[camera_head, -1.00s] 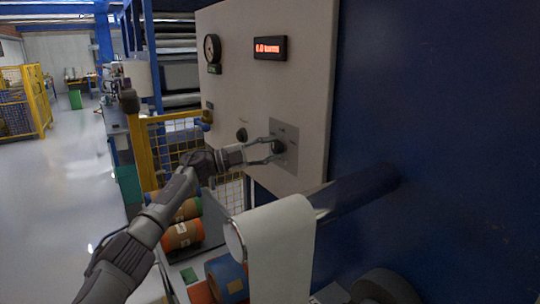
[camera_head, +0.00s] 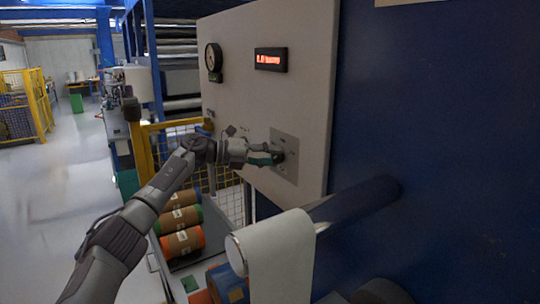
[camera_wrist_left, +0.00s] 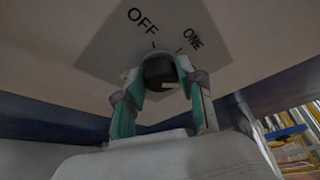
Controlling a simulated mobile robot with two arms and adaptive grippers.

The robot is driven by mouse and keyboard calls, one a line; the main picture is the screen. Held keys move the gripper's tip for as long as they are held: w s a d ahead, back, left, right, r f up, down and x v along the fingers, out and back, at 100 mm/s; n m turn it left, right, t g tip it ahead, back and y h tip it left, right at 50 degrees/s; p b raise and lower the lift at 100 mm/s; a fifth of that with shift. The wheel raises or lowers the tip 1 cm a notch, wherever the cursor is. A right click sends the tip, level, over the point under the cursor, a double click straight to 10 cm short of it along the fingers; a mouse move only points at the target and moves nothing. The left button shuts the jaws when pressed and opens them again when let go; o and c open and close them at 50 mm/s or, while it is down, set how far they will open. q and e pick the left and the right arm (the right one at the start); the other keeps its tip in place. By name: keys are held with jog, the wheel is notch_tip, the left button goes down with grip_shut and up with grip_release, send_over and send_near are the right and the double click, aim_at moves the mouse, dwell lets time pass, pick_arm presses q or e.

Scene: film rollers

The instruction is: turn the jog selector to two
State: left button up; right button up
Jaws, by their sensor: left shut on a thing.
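The jog selector is a small dark round knob (camera_wrist_left: 158,70) on a grey square plate (camera_head: 286,170) on the pale cabinet front. In the left wrist view the plate (camera_wrist_left: 108,55) carries the words OFF and ONE above the knob; no word TWO is visible there. My left gripper (camera_head: 274,157) is shut on the knob, with a teal-padded finger on either side of it. In the head view the fingers largely hide the knob. A short pale mark shows on the knob's face. My right gripper is not in view.
A white roll (camera_head: 280,258) on a shaft stands below right. Banded rolls (camera_head: 182,218) lie below, by a yellow mesh fence (camera_head: 146,165). Open floor lies left.

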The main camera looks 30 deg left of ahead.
pick_arm(q)
jog(key=shift+m+y, duration=0.3)
jog(key=shift+m, duration=0.3)
jog(key=o, duration=1.1)
jog(key=shift+d, duration=0.1)
jog(key=shift+o, duration=0.2)
jog(key=shift+s, duration=0.1)
jog(key=v, duration=1.2)
jog(key=shift+r, duration=0.15)
